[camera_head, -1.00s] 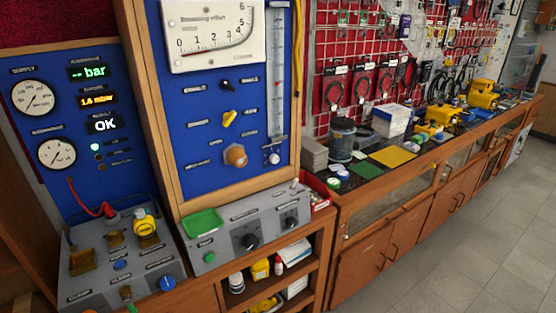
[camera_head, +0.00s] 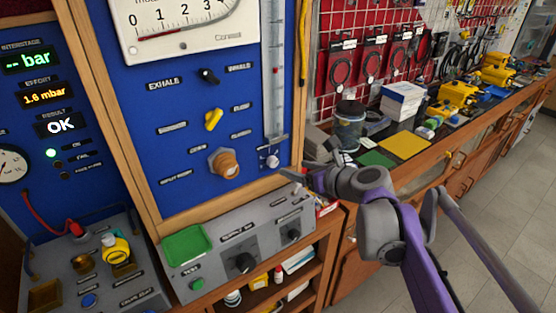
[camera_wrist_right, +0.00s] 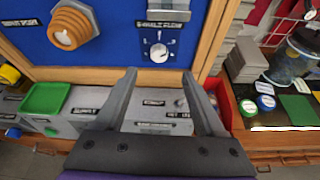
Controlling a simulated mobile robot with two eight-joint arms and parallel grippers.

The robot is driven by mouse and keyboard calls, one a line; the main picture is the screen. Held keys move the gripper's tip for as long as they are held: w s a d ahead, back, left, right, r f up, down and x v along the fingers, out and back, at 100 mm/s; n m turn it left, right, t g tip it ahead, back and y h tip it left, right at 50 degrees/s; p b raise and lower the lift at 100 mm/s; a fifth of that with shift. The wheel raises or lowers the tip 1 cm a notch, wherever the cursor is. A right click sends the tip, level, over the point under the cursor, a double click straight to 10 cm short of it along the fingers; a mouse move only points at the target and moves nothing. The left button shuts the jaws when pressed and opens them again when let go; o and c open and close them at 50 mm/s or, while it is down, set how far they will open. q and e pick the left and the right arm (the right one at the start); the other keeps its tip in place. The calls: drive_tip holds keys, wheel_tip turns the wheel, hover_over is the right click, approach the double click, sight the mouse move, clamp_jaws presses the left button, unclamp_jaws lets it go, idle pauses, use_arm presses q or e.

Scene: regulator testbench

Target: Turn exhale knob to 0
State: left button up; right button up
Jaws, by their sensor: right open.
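A small white dial knob (camera_wrist_right: 158,52) sits low on the blue panel, under a label that seems to end in "HALE FLOW". In the head view this knob (camera_head: 272,161) is at the foot of the clear flow tube. Its exact setting is too small to read. A black selector (camera_head: 209,76) higher up stands between the labels "EXHALE" and "INHALE". My right gripper (camera_wrist_right: 159,73) is open and empty. Its fingertips are spread on either side below the white knob, apart from it. My left gripper is not in view.
A yellow knob (camera_head: 213,119) and an orange-brown knob (camera_head: 225,164) are left of the white knob. A grey sloped console (camera_head: 240,235) with a green tray (camera_head: 185,246) juts out below. A red bin (camera_wrist_right: 218,98) and a jar (camera_head: 349,124) stand to the right.

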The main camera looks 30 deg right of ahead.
sight(275, 163)
drive_tip(key=x, duration=0.9)
drive_tip(key=shift+w+a+f, duration=0.1)
drive_tip(key=shift+w+f, duration=0.1)
drive_tip(key=shift+f, duration=0.05)
clamp_jaws()
